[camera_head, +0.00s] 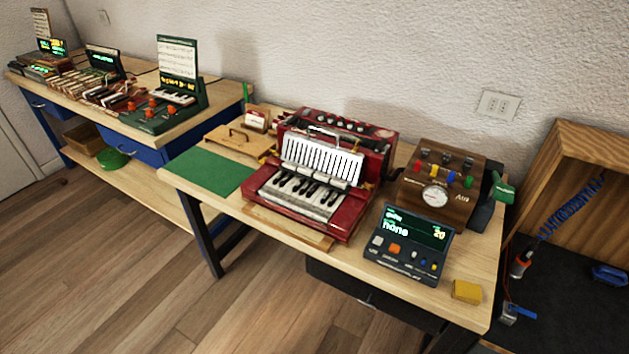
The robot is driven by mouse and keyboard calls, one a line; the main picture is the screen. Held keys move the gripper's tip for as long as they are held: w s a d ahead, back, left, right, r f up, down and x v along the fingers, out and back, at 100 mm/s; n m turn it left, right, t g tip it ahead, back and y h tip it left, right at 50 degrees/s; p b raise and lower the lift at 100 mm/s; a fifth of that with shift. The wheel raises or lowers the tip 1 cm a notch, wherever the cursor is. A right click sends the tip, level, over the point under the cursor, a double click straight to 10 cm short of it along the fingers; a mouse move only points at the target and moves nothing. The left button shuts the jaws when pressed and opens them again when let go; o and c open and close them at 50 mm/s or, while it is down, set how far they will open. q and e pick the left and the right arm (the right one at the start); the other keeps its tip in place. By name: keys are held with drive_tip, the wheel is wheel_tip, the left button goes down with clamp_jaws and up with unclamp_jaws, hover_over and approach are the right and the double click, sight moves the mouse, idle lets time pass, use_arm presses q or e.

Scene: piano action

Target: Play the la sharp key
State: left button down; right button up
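A red keyboard instrument (319,171) stands on the near wooden bench, in the middle of the view. Its short row of white and black keys (300,193) faces the front, with a white ribbed panel (322,158) behind it. The keys are too small to tell which one is la sharp, and no key looks pressed. A dark console (408,245) to the right of the instrument has a screen that reads "none" and "20". Neither of my grippers is in view.
A wooden box with a gauge (436,194) stands behind the console; a yellow block (466,291) lies at the bench's front right. A green mat (203,171) lies left of the instrument. A second bench at left holds a green device (168,105) with small keys and sheet music.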

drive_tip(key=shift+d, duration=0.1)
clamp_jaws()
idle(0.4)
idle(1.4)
